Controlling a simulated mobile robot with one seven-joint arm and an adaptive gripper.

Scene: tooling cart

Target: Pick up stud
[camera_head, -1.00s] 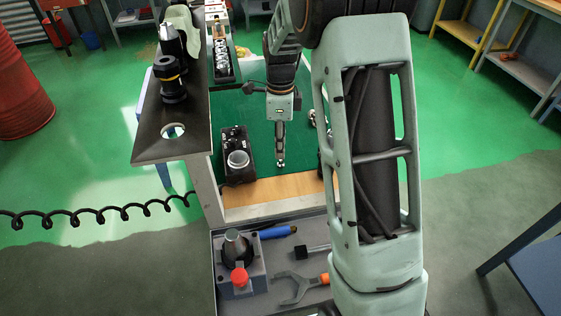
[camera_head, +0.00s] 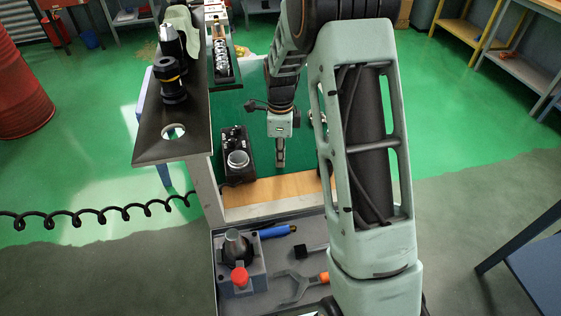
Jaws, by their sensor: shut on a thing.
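My gripper (camera_head: 280,163) points down over the green work surface of the tooling cart, just right of a dark block with a round silver top (camera_head: 238,160). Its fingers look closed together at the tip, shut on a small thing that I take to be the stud. The stud is too small and too covered by the fingers to make out clearly. Whether the fingertips touch the surface or hang above it cannot be told from this view.
A wooden strip (camera_head: 270,189) edges the green surface in front. A grey tray (camera_head: 310,230) below holds a grey fixture with a red knob (camera_head: 240,277), a blue-handled tool (camera_head: 277,231) and a wrench (camera_head: 297,286). A dark shelf with tool holders (camera_head: 172,90) stands left. My arm hides the right side.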

